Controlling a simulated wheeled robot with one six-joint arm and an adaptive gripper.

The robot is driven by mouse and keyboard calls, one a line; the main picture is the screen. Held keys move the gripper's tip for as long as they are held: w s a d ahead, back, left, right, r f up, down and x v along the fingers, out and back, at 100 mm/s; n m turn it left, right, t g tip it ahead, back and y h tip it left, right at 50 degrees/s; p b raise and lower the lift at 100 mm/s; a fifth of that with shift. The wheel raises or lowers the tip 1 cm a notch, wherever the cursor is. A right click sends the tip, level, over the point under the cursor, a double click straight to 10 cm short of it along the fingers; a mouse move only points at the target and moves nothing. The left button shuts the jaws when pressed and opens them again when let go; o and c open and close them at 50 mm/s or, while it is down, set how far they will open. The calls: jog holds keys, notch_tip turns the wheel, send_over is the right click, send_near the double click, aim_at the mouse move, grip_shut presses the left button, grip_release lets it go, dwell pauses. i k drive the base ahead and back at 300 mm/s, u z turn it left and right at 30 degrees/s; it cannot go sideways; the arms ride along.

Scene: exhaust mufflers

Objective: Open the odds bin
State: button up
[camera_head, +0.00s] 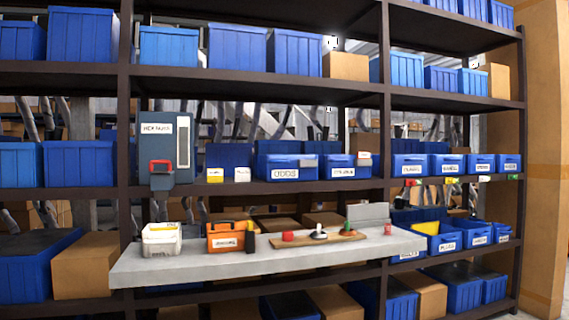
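The odds bin (266,172) is a blue bin with a white label that appears to read "ODDS". It sits on the middle shelf, above the grey ledge, left of a similar blue labelled bin (329,171). A small grey piece shows at its upper right front edge. I cannot tell from here whether it is open or shut. My gripper is not in view, and nothing of my arm covers the bin.
A grey ledge (200,262) juts out below, holding a white box (161,241), an orange bin (225,238) and a wooden board with knobs (318,240). A grey dispenser (166,145) stands left. Dark rack posts (386,120) flank the bay.

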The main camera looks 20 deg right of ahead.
aim_at(266, 168)
jog(key=u, duration=0.45)
jog(key=i, duration=1.05)
jog(key=z, duration=0.55)
